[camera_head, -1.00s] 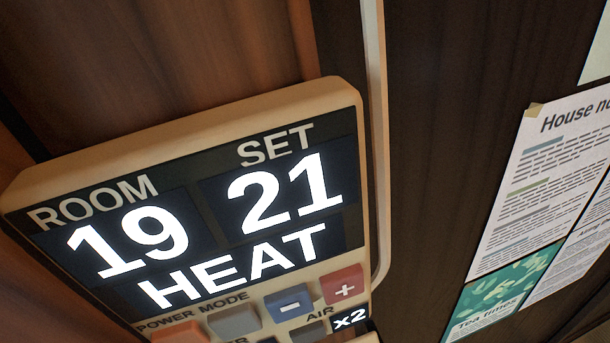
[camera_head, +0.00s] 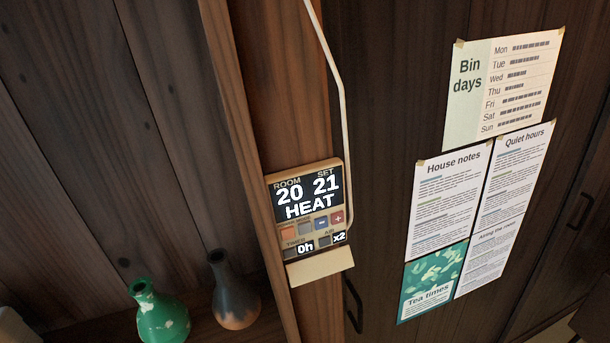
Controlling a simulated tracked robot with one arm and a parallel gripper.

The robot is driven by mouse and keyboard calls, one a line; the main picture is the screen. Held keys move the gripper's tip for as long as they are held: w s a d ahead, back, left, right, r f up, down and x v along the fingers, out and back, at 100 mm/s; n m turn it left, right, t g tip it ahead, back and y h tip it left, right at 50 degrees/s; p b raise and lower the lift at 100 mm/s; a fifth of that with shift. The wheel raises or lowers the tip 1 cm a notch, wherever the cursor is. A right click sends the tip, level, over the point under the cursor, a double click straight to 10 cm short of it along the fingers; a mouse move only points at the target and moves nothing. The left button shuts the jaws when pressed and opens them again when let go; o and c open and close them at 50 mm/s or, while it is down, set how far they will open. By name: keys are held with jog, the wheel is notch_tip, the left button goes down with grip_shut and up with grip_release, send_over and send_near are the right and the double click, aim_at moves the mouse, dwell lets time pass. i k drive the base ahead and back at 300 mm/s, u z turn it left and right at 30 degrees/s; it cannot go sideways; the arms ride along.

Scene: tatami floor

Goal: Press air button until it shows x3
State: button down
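A beige wall control panel (camera_head: 318,262) is fixed to a wooden post, a little below the middle of the view. Its lit display (camera_head: 306,195) reads ROOM 20, SET 21 and HEAT. Below are small buttons: an orange one, a grey one, a blue minus and a red plus. The bottom row has a field reading 0h and, at the right, an air field (camera_head: 339,238) reading x2. The dark air button (camera_head: 325,242) sits just left of x2. My gripper is not in view.
A pale cable (camera_head: 340,90) runs up from the panel. Taped papers, with House notes (camera_head: 447,190) among them, hang on the dark wood at right. A green vase (camera_head: 163,318) and a dark vase (camera_head: 232,295) stand at lower left.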

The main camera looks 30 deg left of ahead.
aim_at(323, 241)
jog(key=u, duration=0.8)
jog(key=k, duration=0.6)
jog(key=z, duration=0.25)
jog(key=i, duration=0.5)
